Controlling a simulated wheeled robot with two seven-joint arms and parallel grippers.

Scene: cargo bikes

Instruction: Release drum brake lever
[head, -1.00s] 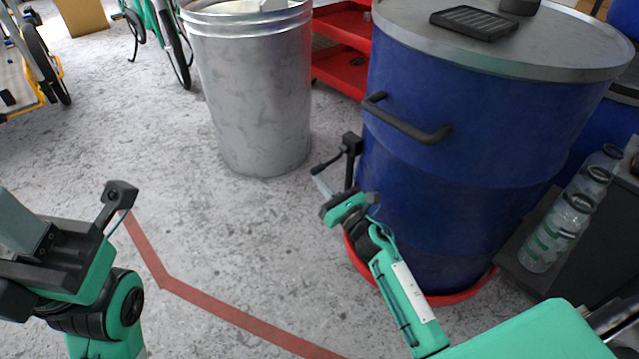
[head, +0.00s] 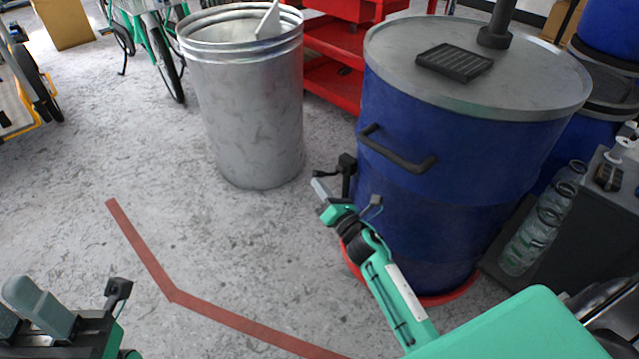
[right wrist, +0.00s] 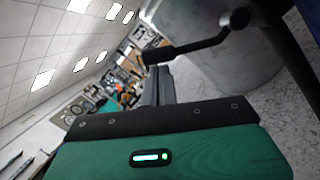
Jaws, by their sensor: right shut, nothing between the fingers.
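The black brake lever (head: 331,172) sits on a dark post at the left side of the blue drum (head: 435,180). In the right wrist view the lever (right wrist: 195,45) runs sideways from a round hub, with its grip end just beyond my fingertips. My right gripper (head: 318,187) is shut and empty, with its grey fingers close beneath the grip end. I cannot tell whether they touch. The fingers also show in the right wrist view (right wrist: 157,75). My left gripper (head: 22,295) is partly cut off at the lower left, and its jaw opening is unclear.
A black handle (head: 397,152) sticks out from the drum. A galvanised bin (head: 245,110) stands behind the lever, with a red cart (head: 333,85) beyond. Bottles (head: 530,240) stand on the right.

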